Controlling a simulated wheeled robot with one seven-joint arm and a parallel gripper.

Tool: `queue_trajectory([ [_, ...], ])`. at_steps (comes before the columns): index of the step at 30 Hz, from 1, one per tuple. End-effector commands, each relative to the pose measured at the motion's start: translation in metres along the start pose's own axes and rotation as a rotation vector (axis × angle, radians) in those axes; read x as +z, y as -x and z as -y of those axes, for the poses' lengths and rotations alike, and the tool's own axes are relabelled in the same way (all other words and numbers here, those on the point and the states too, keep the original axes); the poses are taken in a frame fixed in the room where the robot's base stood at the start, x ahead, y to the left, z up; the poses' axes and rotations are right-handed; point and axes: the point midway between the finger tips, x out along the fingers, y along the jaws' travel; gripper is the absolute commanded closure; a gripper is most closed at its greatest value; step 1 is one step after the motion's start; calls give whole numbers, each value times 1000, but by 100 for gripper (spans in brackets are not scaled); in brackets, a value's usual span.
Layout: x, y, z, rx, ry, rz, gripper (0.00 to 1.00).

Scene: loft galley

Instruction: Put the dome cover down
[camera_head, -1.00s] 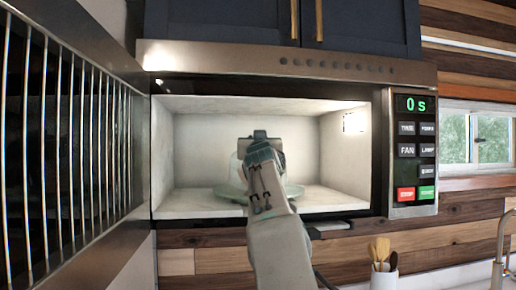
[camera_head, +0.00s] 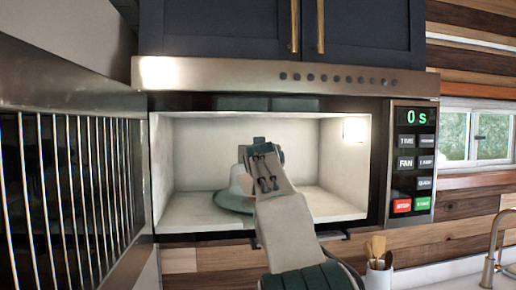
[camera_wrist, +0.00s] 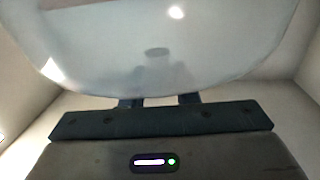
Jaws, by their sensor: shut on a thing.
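The dome cover (camera_head: 240,180) is pale and see-through. It is inside the open microwave (camera_head: 185,170), left of the middle, partly hidden behind my arm. A greenish round rim or plate (camera_head: 230,203) shows at its foot, close to the microwave floor. I cannot tell whether the two are joined or whether the cover touches the floor. My gripper (camera_wrist: 160,101) is inside the microwave, shut on the dome cover near its top. In the wrist view the clear dome (camera_wrist: 150,45) fills the upper part, just beyond the fingers.
The open microwave door with metal bars (camera_head: 70,190) stands along the left. The control panel (camera_head: 412,160) on the right reads 0 s. The microwave floor right of my arm (camera_head: 330,203) is clear. A utensil cup (camera_head: 379,277) stands below on the counter.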

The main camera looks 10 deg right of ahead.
Motion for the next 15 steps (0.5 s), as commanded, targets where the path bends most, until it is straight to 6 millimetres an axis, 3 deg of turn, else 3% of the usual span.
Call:
queue_trajectory([
  [15, 11, 1, -1, 0, -1, -6, 90],
])
